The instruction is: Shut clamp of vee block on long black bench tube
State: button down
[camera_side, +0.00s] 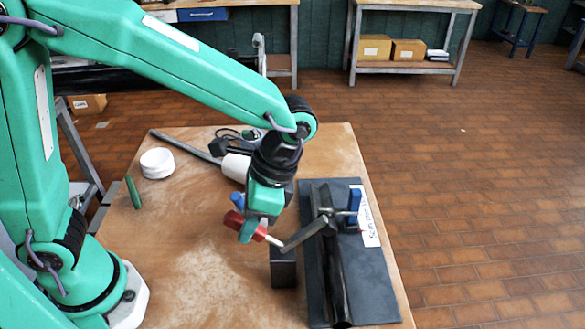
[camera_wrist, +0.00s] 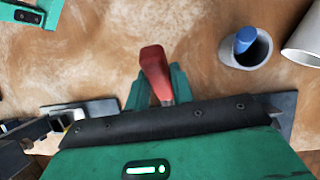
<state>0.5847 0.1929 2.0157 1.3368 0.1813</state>
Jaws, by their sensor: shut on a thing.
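The long black bench tube (camera_side: 336,285) lies lengthwise along a dark base plate (camera_side: 375,285) in the side view. The vee block's clamp (camera_side: 325,215) sits over the tube, and its metal lever (camera_side: 305,233) reaches out to the left. The red handle (camera_side: 234,221) is at the lever's outer end. My gripper (camera_side: 258,226) is shut on the red handle, left of the tube. In the wrist view the red handle (camera_wrist: 154,72) stands between my green fingers. The clamp's contact with the tube is too small to judge.
A blue-handled part (camera_side: 355,203) stands right of the clamp by a white label. A dark block (camera_side: 283,268) is below the lever. A white roll (camera_side: 157,163), a green stick (camera_side: 133,192) and a white cup (camera_side: 236,166) are left. The table's front left is clear.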

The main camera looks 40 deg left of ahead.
aim_at(267, 230)
jog(key=shift+d, duration=0.15)
jog(key=c, duration=1.2)
grip_release()
jog(key=shift+c, duration=0.2)
jog(key=shift+r, duration=0.15)
jog(key=v, duration=0.7)
jog(key=shift+r, duration=0.3)
